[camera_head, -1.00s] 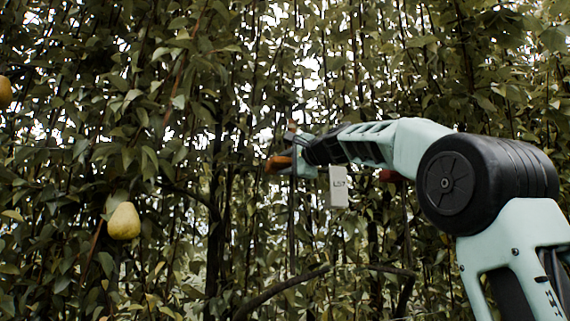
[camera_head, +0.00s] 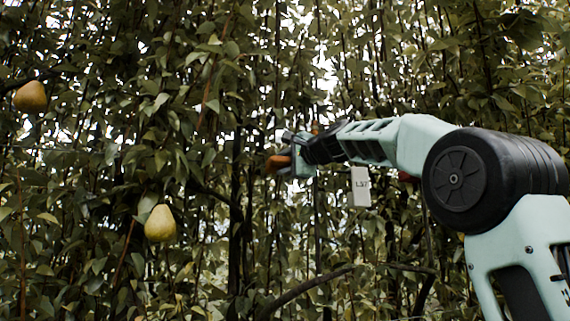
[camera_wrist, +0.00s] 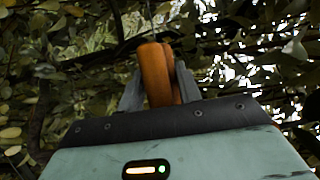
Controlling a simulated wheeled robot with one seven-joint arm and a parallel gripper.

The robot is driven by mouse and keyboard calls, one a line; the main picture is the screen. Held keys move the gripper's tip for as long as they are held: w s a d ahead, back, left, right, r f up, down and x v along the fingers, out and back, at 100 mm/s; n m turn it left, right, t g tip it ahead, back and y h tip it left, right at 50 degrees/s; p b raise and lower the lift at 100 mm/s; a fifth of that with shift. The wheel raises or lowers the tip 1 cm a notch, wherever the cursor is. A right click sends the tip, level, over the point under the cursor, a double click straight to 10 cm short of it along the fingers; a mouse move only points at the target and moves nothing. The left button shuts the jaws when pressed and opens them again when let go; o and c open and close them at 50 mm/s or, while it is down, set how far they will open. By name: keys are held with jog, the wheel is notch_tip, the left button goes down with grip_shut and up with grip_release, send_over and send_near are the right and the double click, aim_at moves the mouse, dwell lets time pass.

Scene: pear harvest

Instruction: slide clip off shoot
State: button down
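My gripper (camera_head: 285,158) reaches left into the leaves in the head view. The orange clip (camera_head: 277,163) is at its tip. In the wrist view the clip (camera_wrist: 155,75) sits between the two grey fingers of my gripper (camera_wrist: 160,88), which look closed on its sides. A thin upright shoot (camera_head: 318,225) passes behind and below my wrist, right of the clip in the head view. No shoot clearly runs through the clip, but leaves and the fingers hide its far side. A dark branch (camera_wrist: 95,57) crosses behind the clip in the wrist view.
A pear (camera_head: 160,223) hangs left of my gripper, and another pear (camera_head: 30,97) hangs at the far left. A white tag (camera_head: 361,187) hangs below my forearm. A curved branch (camera_head: 310,284) lies lower down. Dense leaves surround my gripper.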

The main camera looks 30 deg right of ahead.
jog(key=c, duration=1.3)
grip_release()
jog(key=shift+w+a, duration=0.1)
jog(key=shift+a, duration=0.3)
jog(key=shift+d, duration=0.1)
jog(key=shift+s+f, duration=0.1)
jog(key=shift+s, duration=0.15)
jog(key=s+b, duration=0.2)
jog(key=s, duration=0.3)
jog(key=s+d+b, duration=0.1)
jog(key=s+b, duration=0.2)
jog(key=s, duration=0.3)
jog(key=s+d+b, duration=0.1)
jog(key=s+b, duration=0.1)
jog(key=s, duration=0.4)
jog(key=shift+b, duration=0.3)
jog(key=shift+w, duration=0.1)
